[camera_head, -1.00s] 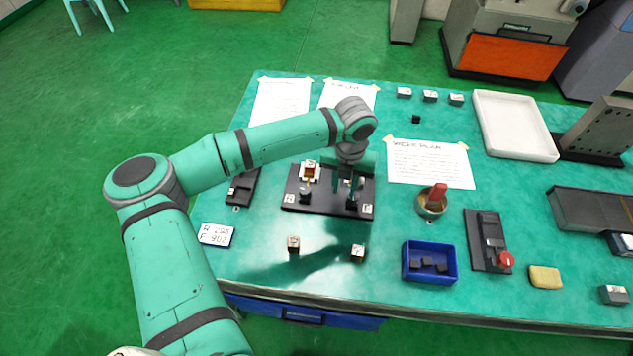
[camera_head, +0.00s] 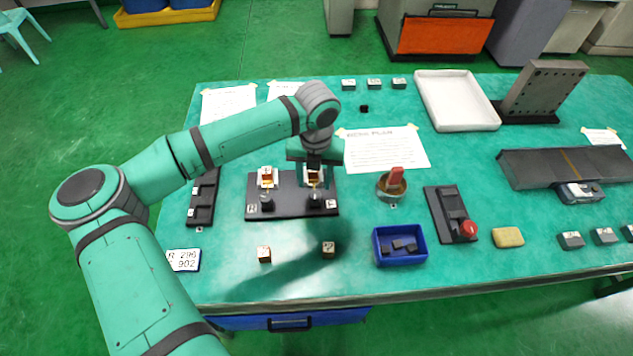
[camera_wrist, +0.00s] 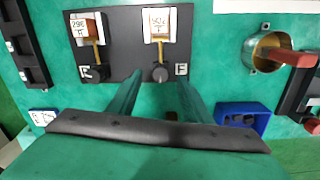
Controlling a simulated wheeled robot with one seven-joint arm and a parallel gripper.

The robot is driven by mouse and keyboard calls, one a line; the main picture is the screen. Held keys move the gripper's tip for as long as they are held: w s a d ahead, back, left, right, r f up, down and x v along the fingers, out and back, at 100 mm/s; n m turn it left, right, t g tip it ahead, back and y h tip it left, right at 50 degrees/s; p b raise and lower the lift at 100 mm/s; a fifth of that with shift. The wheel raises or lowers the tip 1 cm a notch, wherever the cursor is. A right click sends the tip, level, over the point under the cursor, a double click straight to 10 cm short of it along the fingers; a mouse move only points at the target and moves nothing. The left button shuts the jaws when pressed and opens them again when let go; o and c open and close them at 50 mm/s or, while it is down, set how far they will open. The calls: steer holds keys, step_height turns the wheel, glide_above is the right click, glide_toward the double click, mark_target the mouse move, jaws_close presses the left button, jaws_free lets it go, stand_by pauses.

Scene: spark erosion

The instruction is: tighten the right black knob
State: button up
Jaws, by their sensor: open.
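A black fixture plate (camera_head: 290,208) on the green table carries two stations, each with a labelled copper-coloured block in a clamp and a black knob in front. The right black knob (camera_head: 315,201) stands near the plate's front right; in the wrist view it (camera_wrist: 160,73) sits below the right block (camera_wrist: 160,22), beside a white letter tag. The left black knob (camera_head: 267,204) is to its left. My gripper (camera_head: 314,184) is open above the right station. In the wrist view its fingertips (camera_wrist: 159,80) lie either side of the right knob, apparently without touching it. Their exact height is unclear.
A blue bin (camera_head: 400,246) with dark pieces, a brass cup with a red handle (camera_head: 391,186) and a black device with a red knob (camera_head: 452,214) stand to the right. Two small cubes lie in front of the plate. A dark rack (camera_head: 202,198) is at left.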

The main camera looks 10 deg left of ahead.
step_height(320, 180, up, 9)
stand_by(1.2)
steer(key=shift+f, duration=0.1)
stand_by(0.4)
step_height(320, 180, up, 11)
steer(key=shift+s+f, duration=0.15)
steer(key=shift+s, duration=0.05)
steer(key=shift+d, duration=0.1)
stand_by(0.4)
steer(key=n, duration=0.6)
glide_toward(315, 195)
step_height(315, 195, down, 9)
steer(key=shift+w+r, duration=0.15)
steer(key=c, duration=1.1)
